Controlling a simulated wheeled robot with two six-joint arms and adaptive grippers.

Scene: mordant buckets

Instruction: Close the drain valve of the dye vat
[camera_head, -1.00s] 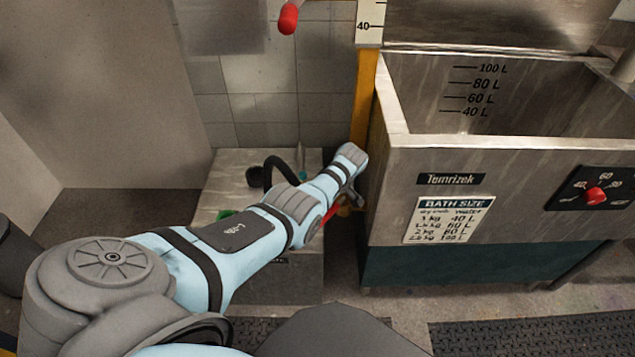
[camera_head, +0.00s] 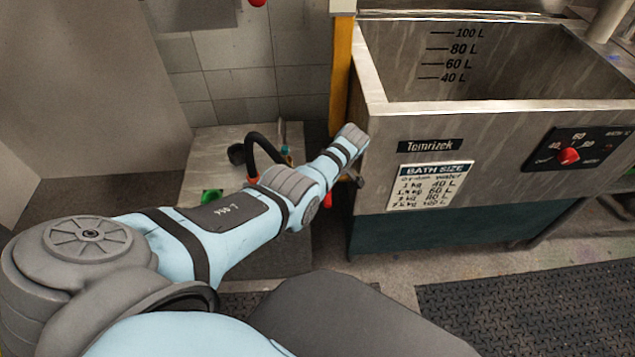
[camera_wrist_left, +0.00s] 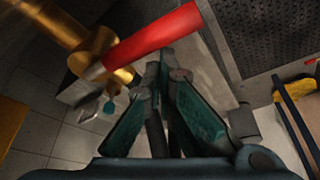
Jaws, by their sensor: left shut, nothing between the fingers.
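The dye vat (camera_head: 430,215) is a steel tank with a dark green lower part, on the right of the head view. In the left wrist view, the drain valve (camera_wrist_left: 95,55) is a brass body on a brass pipe. Its red lever (camera_wrist_left: 155,38) slants up to the right across the view. My left gripper (camera_wrist_left: 165,75) is shut and empty, its fingertips close to the lever; I cannot tell whether they touch. In the head view my left gripper (camera_head: 356,181) is at the vat's left edge, mostly behind my wrist. Red shows just beside it. My right gripper is not in view.
A low grey box with a black hose (camera_head: 262,150) stands left of the vat. A yellow post (camera_head: 341,80) rises at the vat's back left corner. The vat's front has a red dial (camera_head: 568,156). A dark ribbed mat (camera_head: 530,310) lies on the floor in front.

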